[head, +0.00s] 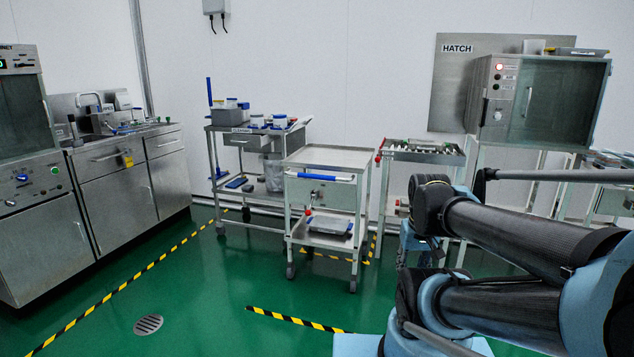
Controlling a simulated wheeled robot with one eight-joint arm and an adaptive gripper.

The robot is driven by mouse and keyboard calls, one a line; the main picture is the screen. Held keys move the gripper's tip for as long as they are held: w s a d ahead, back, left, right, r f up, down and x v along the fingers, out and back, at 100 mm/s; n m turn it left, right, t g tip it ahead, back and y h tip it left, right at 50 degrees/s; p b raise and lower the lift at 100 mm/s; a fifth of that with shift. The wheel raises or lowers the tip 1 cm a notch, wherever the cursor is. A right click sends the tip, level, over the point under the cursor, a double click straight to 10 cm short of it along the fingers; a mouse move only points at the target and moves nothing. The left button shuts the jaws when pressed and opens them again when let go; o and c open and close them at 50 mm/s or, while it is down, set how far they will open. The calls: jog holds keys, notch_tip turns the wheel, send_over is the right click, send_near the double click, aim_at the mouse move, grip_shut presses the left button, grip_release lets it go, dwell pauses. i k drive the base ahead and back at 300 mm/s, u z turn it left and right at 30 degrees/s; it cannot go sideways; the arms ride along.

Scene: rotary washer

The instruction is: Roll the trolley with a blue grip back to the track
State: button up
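A steel trolley (303,191) stands on castors in the middle of the head view. A blue grip (327,176) runs across its front just below the bare top. A tray lies on its lower shelf (322,240). The trolley stands upright on the green floor. No rail that I can surely call the track shows; yellow-black tape (345,257) lies on the floor under and behind the trolley. My arm comes in from the right, apart from the trolley in the picture. My gripper is not in view.
A loaded cart (235,137) with jars stands behind left, and a narrow rack (425,155) stands close to the right. Steel counters (103,185) line the left wall. A hatch cabinet (545,100) is at right. The floor in front is open, with a drain (148,324) and tape (295,319).

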aim_at(342, 196)
jog(key=z, duration=0.15)
jog(key=i, duration=1.25)
jog(key=u, duration=0.35)
